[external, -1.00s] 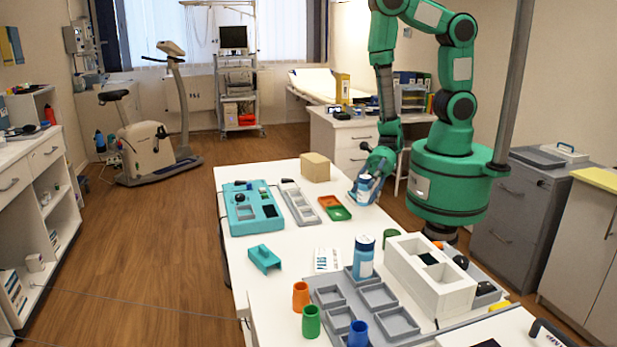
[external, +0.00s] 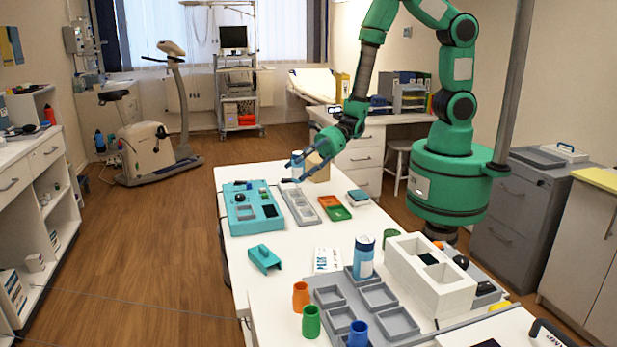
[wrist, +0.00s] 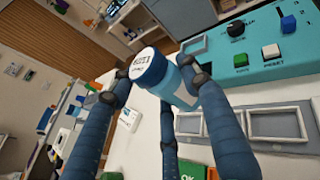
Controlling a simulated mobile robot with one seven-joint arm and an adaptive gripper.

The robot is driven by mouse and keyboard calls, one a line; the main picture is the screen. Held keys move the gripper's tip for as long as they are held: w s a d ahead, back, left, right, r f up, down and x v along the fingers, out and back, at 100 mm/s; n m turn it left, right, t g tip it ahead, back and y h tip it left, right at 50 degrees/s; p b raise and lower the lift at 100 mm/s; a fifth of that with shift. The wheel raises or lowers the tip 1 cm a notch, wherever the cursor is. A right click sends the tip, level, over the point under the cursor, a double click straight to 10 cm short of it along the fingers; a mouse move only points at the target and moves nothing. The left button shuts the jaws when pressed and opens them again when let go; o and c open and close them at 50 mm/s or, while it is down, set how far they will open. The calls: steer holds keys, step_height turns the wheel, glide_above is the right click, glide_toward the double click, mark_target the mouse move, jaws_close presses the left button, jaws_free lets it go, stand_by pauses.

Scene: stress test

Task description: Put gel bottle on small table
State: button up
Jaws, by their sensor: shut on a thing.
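In the external view the bottle (external: 297,159) is small and partly hidden by the fingers. In the wrist view my gripper (wrist: 152,85) has fingers on both sides of it, with the cap toward the camera. Its cap print is too small to read for sure. I cannot tell which surface is the small table.
A white box (external: 444,291) and coloured cups stand nearer.

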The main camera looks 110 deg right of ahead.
steer(key=w+d+r+m+h, duration=0.1)
steer(key=w+d+r, duration=0.1)
steer(key=w+r, duration=0.2)
steer(key=w+d+r+m+t+h, duration=0.1)
steer(key=w+d+r, duration=0.2)
steer(key=w+r, duration=0.2)
steer(key=shift+w+d+h, duration=0.2)
steer(key=shift+w+h, duration=0.2)
steer(key=shift+w, duration=0.05)
stand_by(0.7)
